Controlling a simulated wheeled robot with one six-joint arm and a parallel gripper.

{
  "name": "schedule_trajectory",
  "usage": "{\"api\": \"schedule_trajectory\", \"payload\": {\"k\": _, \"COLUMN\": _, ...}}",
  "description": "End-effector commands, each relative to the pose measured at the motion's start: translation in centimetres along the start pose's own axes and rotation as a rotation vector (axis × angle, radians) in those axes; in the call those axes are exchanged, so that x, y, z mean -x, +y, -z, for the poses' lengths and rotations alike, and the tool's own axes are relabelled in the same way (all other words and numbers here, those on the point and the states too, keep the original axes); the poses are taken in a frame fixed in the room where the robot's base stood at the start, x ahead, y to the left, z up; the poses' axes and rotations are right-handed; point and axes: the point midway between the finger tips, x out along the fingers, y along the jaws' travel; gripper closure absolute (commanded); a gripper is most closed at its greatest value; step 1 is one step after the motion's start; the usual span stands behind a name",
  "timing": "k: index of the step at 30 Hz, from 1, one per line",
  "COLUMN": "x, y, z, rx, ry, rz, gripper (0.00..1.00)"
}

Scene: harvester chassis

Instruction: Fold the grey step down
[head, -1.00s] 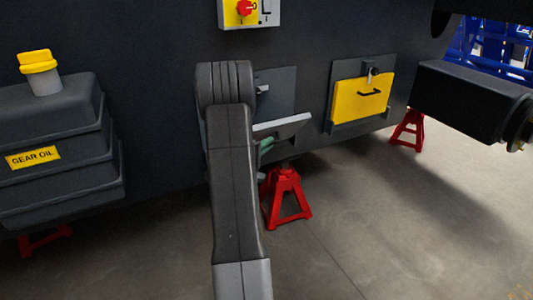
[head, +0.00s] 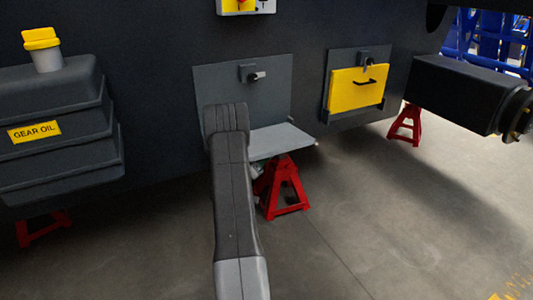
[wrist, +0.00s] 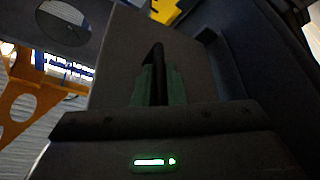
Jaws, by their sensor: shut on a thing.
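The grey step (head: 285,140) sticks out from the foot of its dark grey backing plate (head: 275,95) in the head view. It lies close to level, with its top face showing. My arm covers its left part. A latch (head: 254,75) is on the backing plate above the step, apart from it. In the wrist view my gripper (wrist: 158,86) has its green fingers shut on a dark, narrow part of the step, and the step's grey face (wrist: 115,65) spreads around them.
A red jack stand (head: 284,190) stands under the chassis just below the step. A yellow panel (head: 357,88) with a black handle is to the right. The gear oil tank (head: 55,130) juts out at left, and a dark axle beam (head: 455,95) at right. The front floor is clear.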

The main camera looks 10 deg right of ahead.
Motion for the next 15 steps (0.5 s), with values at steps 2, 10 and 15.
{"api": "schedule_trajectory", "payload": {"k": 2, "x": 0.2, "y": -0.6, "z": -0.3, "rx": -0.035, "ry": 0.000, "rz": -0.014, "gripper": 1.00}}
{"api": "schedule_trajectory", "payload": {"k": 10, "x": 0.4, "y": -1.5, "z": -0.9, "rx": -0.111, "ry": 0.000, "rz": -0.045, "gripper": 1.00}}
{"api": "schedule_trajectory", "payload": {"k": 15, "x": 0.4, "y": -1.7, "z": -1.0, "rx": -0.123, "ry": 0.000, "rz": -0.050, "gripper": 1.00}}
